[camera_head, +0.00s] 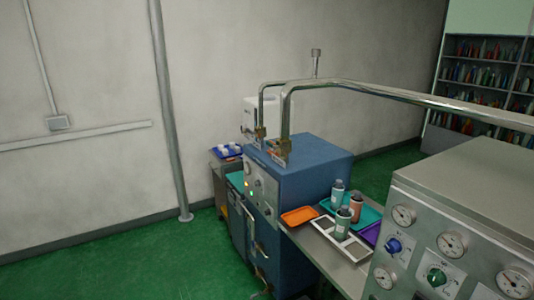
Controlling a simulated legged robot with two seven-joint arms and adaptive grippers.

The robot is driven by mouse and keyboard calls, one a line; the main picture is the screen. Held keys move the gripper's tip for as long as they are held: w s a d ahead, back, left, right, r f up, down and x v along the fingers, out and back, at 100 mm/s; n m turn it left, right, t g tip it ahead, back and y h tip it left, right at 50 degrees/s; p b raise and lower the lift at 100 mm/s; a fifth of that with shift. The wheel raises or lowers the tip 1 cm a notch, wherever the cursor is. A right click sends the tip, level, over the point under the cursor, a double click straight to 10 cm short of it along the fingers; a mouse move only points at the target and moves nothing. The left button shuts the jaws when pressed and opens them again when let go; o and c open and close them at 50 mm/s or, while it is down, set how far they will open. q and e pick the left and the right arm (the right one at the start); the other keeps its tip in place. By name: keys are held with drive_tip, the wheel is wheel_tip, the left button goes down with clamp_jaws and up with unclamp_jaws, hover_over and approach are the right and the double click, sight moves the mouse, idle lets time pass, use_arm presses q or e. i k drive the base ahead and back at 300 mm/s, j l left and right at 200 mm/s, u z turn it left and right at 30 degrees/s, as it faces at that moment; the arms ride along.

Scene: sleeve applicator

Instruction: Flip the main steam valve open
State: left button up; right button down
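Neither of my grippers is in view. A grey metal control box (480,185) fills the right foreground, with round gauges (404,215) on its sloped front. A blue knob (393,246) and a green knob (437,277) sit between the gauges. A steel pipe (400,95) runs from the right edge to a blue cabinet (310,165), bending down to brass-coloured fittings (281,150) on its top. I cannot tell which part is the main steam valve, or whether it is open or shut.
A metal table (320,258) between the blue cabinet and control box holds an orange tray (299,215), a teal tray (368,214) and bottles (342,222). Shelves (484,80) stand at the back right. Green floor (120,265) is clear at the left, beside a vertical wall pipe (166,110).

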sight(269, 145)
drive_tip(key=i+j, duration=0.25)
drive_tip(key=i, duration=0.25)
drive_tip(key=i+j+u, duration=0.1)
drive_tip(key=i, duration=0.4)
drive_tip(key=i+j, duration=0.3)
drive_tip(key=i, duration=0.25)
drive_tip(key=i+j+u, duration=0.1)
drive_tip(key=i, duration=0.4)
drive_tip(key=i+j, duration=0.25)
drive_tip(key=i, duration=0.3)
